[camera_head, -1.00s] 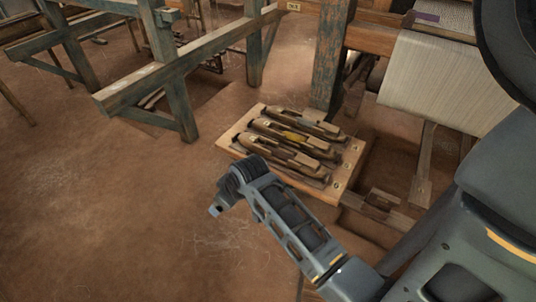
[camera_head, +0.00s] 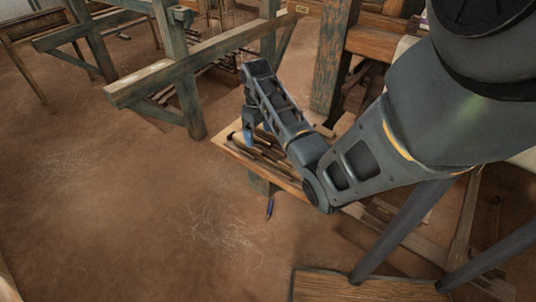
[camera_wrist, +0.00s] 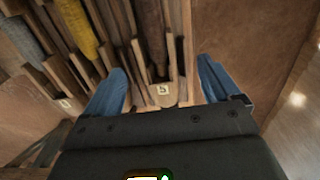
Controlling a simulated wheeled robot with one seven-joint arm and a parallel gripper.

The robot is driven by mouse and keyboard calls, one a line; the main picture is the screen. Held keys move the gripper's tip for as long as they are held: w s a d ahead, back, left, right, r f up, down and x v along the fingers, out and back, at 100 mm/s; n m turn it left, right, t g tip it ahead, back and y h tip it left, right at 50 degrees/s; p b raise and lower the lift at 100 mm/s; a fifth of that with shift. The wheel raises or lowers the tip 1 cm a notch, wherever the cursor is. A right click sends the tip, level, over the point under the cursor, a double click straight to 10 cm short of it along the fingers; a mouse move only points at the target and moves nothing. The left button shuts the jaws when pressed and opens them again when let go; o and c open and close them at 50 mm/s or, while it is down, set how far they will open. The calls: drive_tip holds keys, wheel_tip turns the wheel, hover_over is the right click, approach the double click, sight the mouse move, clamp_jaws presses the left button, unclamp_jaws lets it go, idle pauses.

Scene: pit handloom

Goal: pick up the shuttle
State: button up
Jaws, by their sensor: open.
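Wooden shuttles lie side by side in a slotted wooden tray (camera_head: 232,147), which my arm partly covers in the head view. In the wrist view, a shuttle with brownish yarn (camera_wrist: 151,35) lies in the slot above a small number label, between the lines of my two fingers. A shuttle with yellow yarn (camera_wrist: 77,28) and one with greyish yarn (camera_wrist: 20,38) lie to its left. My gripper (camera_wrist: 163,84) is open, its blue fingers apart with nothing held between them. In the head view, my gripper (camera_head: 250,137) is over the tray's left part; its exact height is unclear.
A worn blue-green wooden frame (camera_head: 192,100) stands behind and left of the tray. A thick loom post (camera_head: 327,75) rises behind it. The earthen floor at left is open.

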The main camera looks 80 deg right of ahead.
sight(261, 146)
drive_tip(key=f, duration=0.5)
drive_tip(key=shift+s+d, duration=0.2)
drive_tip(key=shift+s, duration=0.1)
drive_tip(key=c, duration=1.3)
